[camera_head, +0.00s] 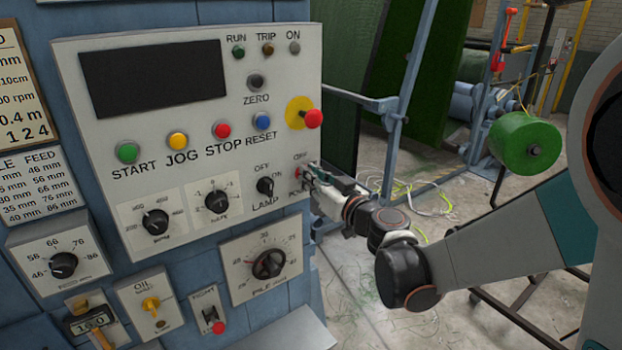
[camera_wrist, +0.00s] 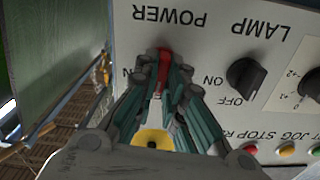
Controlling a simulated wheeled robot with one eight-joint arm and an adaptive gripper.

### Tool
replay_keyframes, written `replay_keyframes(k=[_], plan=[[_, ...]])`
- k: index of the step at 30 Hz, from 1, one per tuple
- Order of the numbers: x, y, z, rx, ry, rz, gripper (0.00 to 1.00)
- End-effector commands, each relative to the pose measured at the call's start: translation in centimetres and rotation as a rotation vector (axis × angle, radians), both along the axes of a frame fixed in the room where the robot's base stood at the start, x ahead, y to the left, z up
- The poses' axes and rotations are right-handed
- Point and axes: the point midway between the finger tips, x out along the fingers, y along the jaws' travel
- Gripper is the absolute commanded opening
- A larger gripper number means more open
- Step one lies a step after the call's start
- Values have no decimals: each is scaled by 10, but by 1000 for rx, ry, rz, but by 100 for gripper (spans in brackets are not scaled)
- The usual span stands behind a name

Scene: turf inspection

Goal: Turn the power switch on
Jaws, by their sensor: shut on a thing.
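The power switch has a red handle (camera_wrist: 165,62) at the right edge of the grey control panel (camera_head: 150,50), by the POWER label. In the wrist view the panel appears upside down, and the handle sits between my fingertips. In the head view a bit of the red switch (camera_head: 299,174) shows, and the rest is hidden behind my gripper (camera_head: 315,180). My gripper (camera_wrist: 164,82) reaches in from the right and is shut on the handle. The switch's exact position cannot be told, as the fingers cover much of it and its markings.
The lamp knob (camera_head: 265,186) is close to the switch. A red emergency button (camera_head: 313,118) on a yellow disc sits just above; its yellow disc (camera_wrist: 153,139) also shows between my fingers. A blue frame (camera_head: 391,150) and green roll (camera_head: 524,146) stand to the right.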

Motion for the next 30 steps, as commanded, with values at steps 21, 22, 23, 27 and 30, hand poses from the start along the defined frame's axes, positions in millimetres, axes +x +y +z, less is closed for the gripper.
replay_keyframes(k=[21, 22, 23, 27, 30], plan=[[1, -2, -2, 542, 366, -1, 0], [1, -2, -2, 566, 382, -1, 0], [1, -3, -2, 590, 399, -1, 0], [1, -3, -3, 699, 473, -1, 0], [2, -3, -3, 778, 526, -1, 0]])
